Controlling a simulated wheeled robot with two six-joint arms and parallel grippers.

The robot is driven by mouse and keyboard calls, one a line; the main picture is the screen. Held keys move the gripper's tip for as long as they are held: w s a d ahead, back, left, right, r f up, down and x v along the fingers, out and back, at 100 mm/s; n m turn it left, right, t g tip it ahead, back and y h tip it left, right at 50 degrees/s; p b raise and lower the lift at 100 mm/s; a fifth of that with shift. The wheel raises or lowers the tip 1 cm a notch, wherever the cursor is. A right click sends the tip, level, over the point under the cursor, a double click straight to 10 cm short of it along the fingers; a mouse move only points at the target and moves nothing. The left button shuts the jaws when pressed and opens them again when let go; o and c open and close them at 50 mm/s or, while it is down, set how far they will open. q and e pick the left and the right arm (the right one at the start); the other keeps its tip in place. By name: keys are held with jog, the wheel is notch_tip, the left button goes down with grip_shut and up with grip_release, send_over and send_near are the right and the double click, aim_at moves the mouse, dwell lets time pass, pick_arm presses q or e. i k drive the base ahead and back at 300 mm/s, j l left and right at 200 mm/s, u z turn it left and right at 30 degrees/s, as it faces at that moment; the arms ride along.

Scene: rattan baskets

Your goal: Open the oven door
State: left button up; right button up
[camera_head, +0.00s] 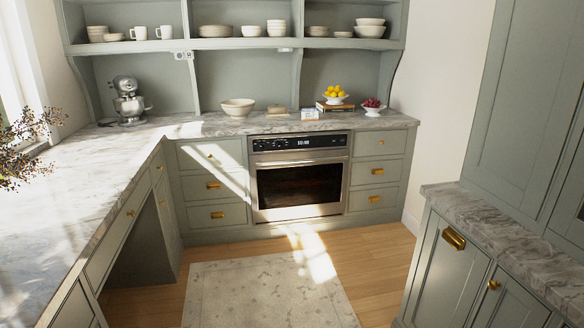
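The oven (300,175) is built into the grey-green cabinets at the back, below the marble counter. It has a stainless frame, a dark glass window (299,187) and a black control panel (298,142) with a lit display. Its door looks shut and upright. A horizontal metal handle (300,162) runs across the top of the door. Neither of my grippers shows in the head view.
A patterned rug (270,292) lies on the wooden floor (365,262) before the oven, and this floor is clear. Counters stand left (70,205) and right (500,228). Brass-handled drawers (376,172) flank the oven. A mixer (129,100) and bowls stand on the back counter.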

aim_at(259, 164)
jog(key=i, duration=1.95)
